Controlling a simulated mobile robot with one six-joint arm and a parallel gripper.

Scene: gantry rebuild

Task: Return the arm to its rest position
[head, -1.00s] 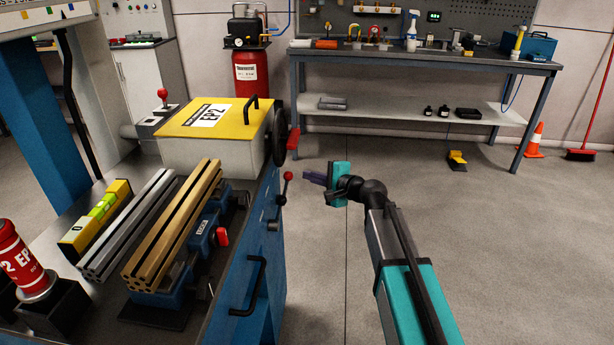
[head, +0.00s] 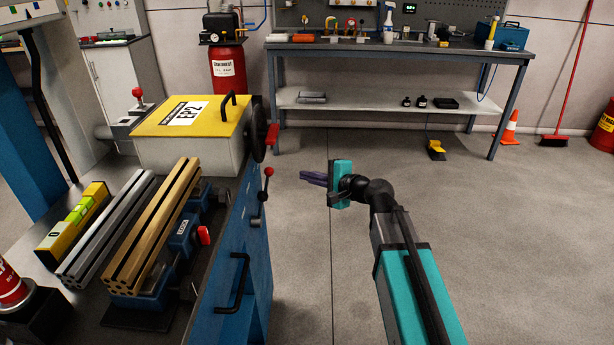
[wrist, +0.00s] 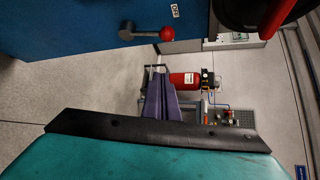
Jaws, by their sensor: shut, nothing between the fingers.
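My gripper (head: 313,178) is in the middle of the head view, at the end of my teal and grey arm. Its purple fingers are together and empty, pointing left toward the blue machine cabinet (head: 235,270). Open floor lies beneath it, and a gap separates it from the red-knobbed lever (head: 266,185) on the cabinet's side. In the wrist view the shut fingers (wrist: 160,98) show above the dark mount edge, with nothing between them.
On the cabinet stand a yellow-lidded EP2 box (head: 190,130), gold extrusions (head: 155,230), grey extrusions (head: 105,228) and a yellow level (head: 72,222). A handwheel (head: 257,130) sticks out at its right. A workbench (head: 400,55) stands behind.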

